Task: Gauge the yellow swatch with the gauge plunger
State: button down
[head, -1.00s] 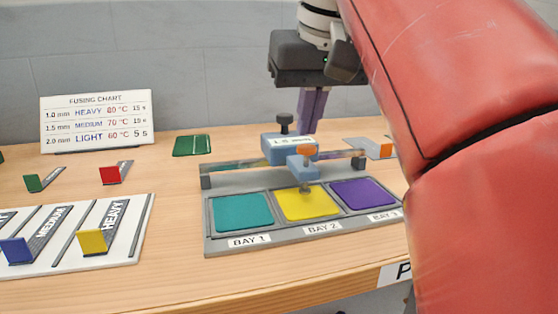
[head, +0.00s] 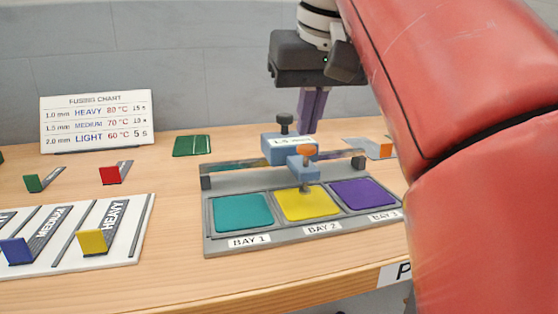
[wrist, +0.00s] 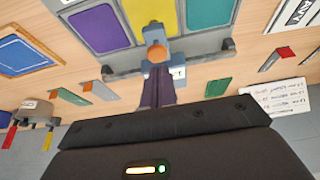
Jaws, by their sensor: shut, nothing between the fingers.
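The yellow swatch (head: 306,203) lies in bay 2 of the grey gauge tray (head: 226,246), between a teal swatch (head: 242,213) and a purple swatch (head: 363,193). The blue gauge carriage (head: 280,151) sits on the rail over bay 2. Its orange-topped plunger (head: 305,151) stands over the yellow swatch's back edge; I cannot tell whether its tip touches. The plunger's orange top also shows in the wrist view (wrist: 157,53). The carriage display is too blurred to read. My gripper (head: 308,122) is shut and empty, fingers down behind the carriage; whether they touch it is unclear.
A fusing chart (head: 97,122) stands at the back left. A white board (head: 130,235) with labelled slots holds blue and yellow-tabbed pieces at front left. Green (head: 34,183) and red (head: 110,174) tabbed pieces and a green swatch (head: 192,146) lie behind. Bare table separates board and tray.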

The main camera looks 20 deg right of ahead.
aim_at(308, 147)
jog(key=shift+f+b, duration=1.1)
jog(key=shift+f, duration=0.35)
dwell(0.5)
notch_tip(308, 147, up, 5)
jog(key=p, duration=0.4)
jog(key=shift+r, duration=1.1)
